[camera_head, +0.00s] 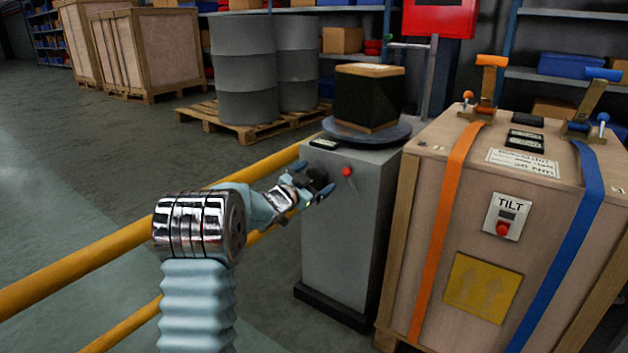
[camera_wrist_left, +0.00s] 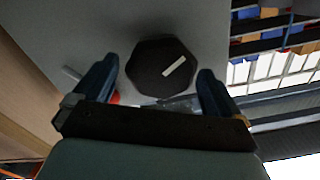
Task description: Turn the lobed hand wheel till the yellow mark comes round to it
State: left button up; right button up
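The lobed hand wheel (camera_wrist_left: 150,82) is dark and many-sided, on the face of a grey pedestal (camera_head: 340,235). A pale strip lies on the wheel's face, slanting up to the right in the left wrist view. I cannot make out a separate yellow mark. My left gripper (camera_head: 312,186) is at the pedestal's upper front. In the left wrist view my left gripper (camera_wrist_left: 157,72) is open, with one blue finger on each side of the wheel and gaps showing. I cannot tell how far the fingertips reach along it. In the head view the gripper mostly hides the wheel. My right gripper is out of view.
A red ball knob (camera_head: 347,171) sits just right of the gripper. A dark block (camera_head: 368,98) stands on the pedestal's round top. A strapped wooden crate (camera_head: 425,200) is close on the right. A yellow rail (camera_head: 110,250) runs along the left.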

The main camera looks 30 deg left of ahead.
pick_arm(q)
jog(key=s+a+p, duration=0.1)
jog(key=s, duration=1.2)
jog(key=shift+s, duration=0.4)
jog(key=d+f+n+g, duration=0.25)
jog(key=d+f, duration=0.35)
jog(key=f, duration=0.5)
jog(key=d+f+n+g, duration=0.2)
jog(key=d+f+g, duration=0.3)
jog(key=f, duration=0.7)
jog(key=s+d+f+n+g+h, duration=0.1)
jog(key=s+d+f+n+g, duration=0.1)
jog(key=s+d+f, duration=0.55)
jog(key=s+d+f+n+g+h, duration=0.1)
jog(key=s+d+f+g+h, duration=0.1)
jog(key=s+d+f+g, duration=0.85)
jog(key=s+d+r+t+p, duration=0.1)
jog(key=s+r+p, duration=0.2)
jog(key=r+p, duration=0.4)
jog(key=s+d+r+t+p, duration=0.1)
jog(key=s+d+r+p, duration=0.1)
jog(key=s+r+p, duration=0.2)
notch_tip(320, 180, up, 4)
jog(key=p, duration=0.5)
jog(key=shift+f+t+p, duration=0.2)
jog(key=shift+t+p, duration=0.1)
jog(key=shift+t, duration=0.1)
